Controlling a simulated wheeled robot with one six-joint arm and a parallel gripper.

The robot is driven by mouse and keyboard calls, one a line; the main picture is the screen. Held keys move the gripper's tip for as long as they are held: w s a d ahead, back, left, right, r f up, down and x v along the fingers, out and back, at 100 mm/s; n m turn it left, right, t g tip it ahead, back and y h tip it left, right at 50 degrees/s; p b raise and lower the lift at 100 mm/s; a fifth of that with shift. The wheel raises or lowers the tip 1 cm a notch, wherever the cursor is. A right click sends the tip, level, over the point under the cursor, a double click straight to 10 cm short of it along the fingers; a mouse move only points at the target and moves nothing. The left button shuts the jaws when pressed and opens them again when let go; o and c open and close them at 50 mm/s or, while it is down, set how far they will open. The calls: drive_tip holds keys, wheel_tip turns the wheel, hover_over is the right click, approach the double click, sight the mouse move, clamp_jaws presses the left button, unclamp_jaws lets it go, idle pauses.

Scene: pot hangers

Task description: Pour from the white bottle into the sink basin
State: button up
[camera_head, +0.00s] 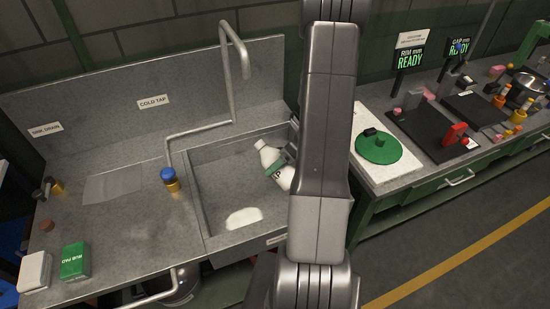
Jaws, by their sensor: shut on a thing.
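The white bottle (283,177) has a green band with partly hidden lettering. It is tilted over the sink basin (202,196), with its narrow end up and to the left. My gripper (287,152) is shut on the bottle at its right side. My arm covers the right edge of the basin and most of the gripper, so the fingertips are largely hidden. A pale patch (243,217) shows on the basin floor near the front. I cannot tell if anything flows from the bottle.
A bent tap pipe (232,80) rises behind the basin. A blue-topped brass knob (169,178) stands left of it. A green box (75,261) and white block (35,272) lie at the front left. A green disc (379,147) sits on the right bench.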

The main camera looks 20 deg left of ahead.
drive_tip(key=shift+s+d+f+m+g+h, duration=0.1)
drive_tip(key=shift+f+m+g+h, duration=0.2)
drive_tip(key=shift+f+h, duration=0.45)
drive_tip(key=h, duration=0.1)
drive_tip(key=f+m+g+h, duration=0.1)
drive_tip(key=shift+f+h, duration=0.3)
drive_tip(key=shift+h, duration=0.05)
drive_tip(key=shift+r+m+g+h, duration=0.3)
drive_tip(key=shift+r+g+h, duration=0.2)
drive_tip(key=shift+r+h, duration=0.25)
drive_tip(key=shift+w+a+r+m+g+h, duration=0.2)
drive_tip(key=shift+a+r+m+g+h, duration=0.15)
drive_tip(key=shift+r+h, duration=0.3)
drive_tip(key=shift+w+a+r+m+g+h, duration=0.25)
drive_tip(key=shift+r+g+h, duration=0.25)
drive_tip(key=shift+h, duration=0.2)
